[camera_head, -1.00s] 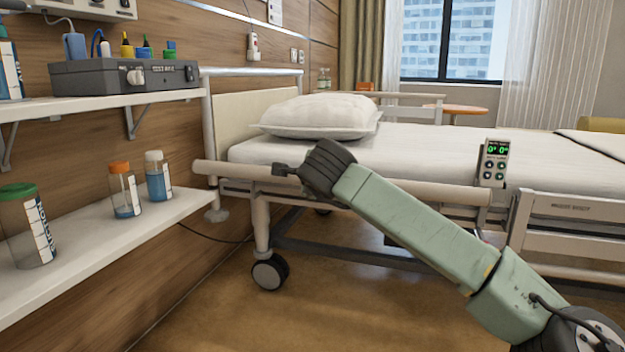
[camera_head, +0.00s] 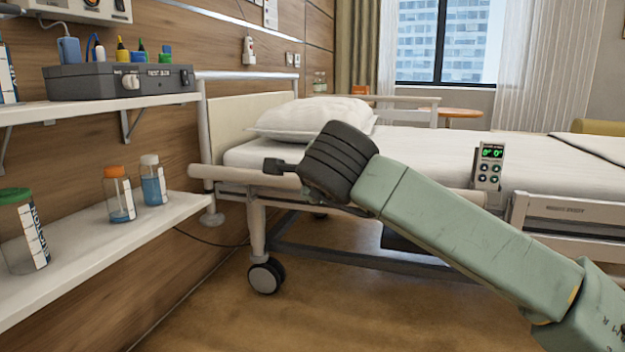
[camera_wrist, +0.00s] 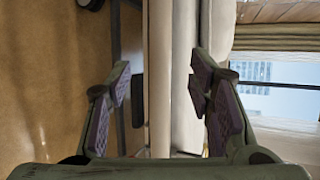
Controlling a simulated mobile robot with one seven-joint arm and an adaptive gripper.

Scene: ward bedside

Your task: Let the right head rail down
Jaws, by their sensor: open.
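The right head rail (camera_head: 430,196) is the beige rounded bar along the near side of the bed, beside the mattress edge. Its middle is hidden behind my arm in the head view. My gripper (camera_head: 277,166) is at the rail near its head end, mostly hidden by my dark wrist. In the wrist view, my gripper (camera_wrist: 158,85) is open, with one finger on each side of a long pale bar (camera_wrist: 160,45), which looks like the rail. I cannot tell whether either finger touches it. The rail's release is not clearly seen.
A control panel (camera_head: 488,166) with a green display hangs on the bed side, near the foot-side rail (camera_head: 570,212). Wall shelves with bottles (camera_head: 120,195) and a grey box (camera_head: 120,82) stand at left. A pillow (camera_head: 310,117) lies on the bed. Floor (camera_head: 330,310) before the bed is clear.

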